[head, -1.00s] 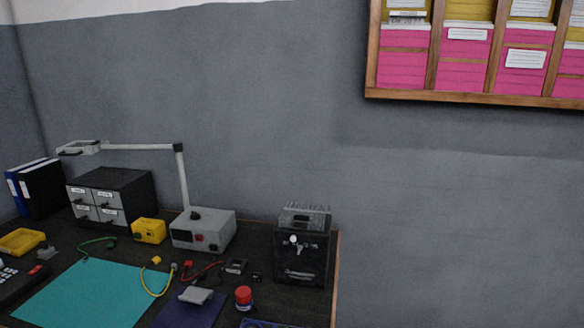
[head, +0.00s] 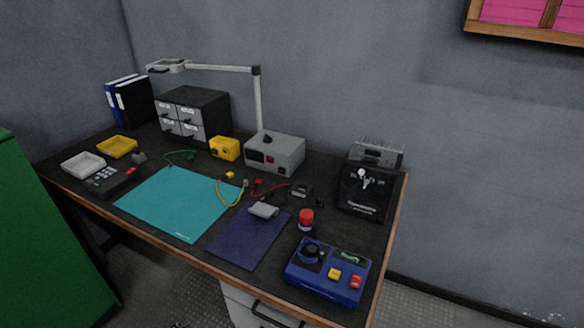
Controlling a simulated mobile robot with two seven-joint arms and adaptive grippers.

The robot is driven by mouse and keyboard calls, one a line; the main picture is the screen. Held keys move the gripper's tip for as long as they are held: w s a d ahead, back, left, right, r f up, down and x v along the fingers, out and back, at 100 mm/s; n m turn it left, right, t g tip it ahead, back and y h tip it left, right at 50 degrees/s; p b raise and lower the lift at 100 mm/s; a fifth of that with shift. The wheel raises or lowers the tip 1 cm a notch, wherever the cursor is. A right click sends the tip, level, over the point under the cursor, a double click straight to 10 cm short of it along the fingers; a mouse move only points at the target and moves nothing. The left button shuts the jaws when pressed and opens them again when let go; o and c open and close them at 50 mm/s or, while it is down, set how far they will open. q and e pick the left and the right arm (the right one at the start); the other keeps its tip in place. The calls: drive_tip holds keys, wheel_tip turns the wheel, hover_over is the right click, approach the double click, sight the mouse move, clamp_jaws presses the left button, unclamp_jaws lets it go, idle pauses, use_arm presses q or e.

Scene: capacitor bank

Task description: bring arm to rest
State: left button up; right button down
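Neither of my arms nor grippers shows in the head view, so their pose and state are hidden. The workbench (head: 178,252) stands ahead with equipment on it. A blue control box (head: 327,273) with a black knob, a yellow button and a red button sits at its near right corner. A black unit with a finned top (head: 366,190) stands at the back right. A grey box (head: 275,152) and a small yellow box (head: 224,148) stand at the back middle.
A teal mat (head: 180,203) and a dark blue mat (head: 249,237) lie on the bench. A red-capped jar (head: 306,219) stands beside the dark blue mat. A lamp arm (head: 258,100) rises over the back. A green panel (head: 45,240) is at the left. Floor (head: 450,300) is clear at the right.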

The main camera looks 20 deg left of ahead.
use_arm(q)
drive_tip(key=d+f+n+t+h+p, duration=0.2)
drive_tip(key=d+f+t+h, duration=0.1)
drive_tip(key=d, duration=0.8)
drive_tip(key=shift+w+f+n+h+p, duration=0.3)
drive_tip(key=shift+f+n+h, duration=0.1)
drive_tip(key=shift+f+h, duration=0.45)
use_arm(e)
drive_tip(key=shift+s+a+r, duration=0.35)
drive_tip(key=shift+s+r, duration=0.1)
drive_tip(key=shift+r, duration=0.2)
drive_tip(key=shift+w+r, duration=0.1)
drive_tip(key=shift+r, duration=0.05)
drive_tip(key=shift+w+r, duration=0.15)
drive_tip(key=shift+r, duration=0.05)
drive_tip(key=shift+f, duration=0.25)
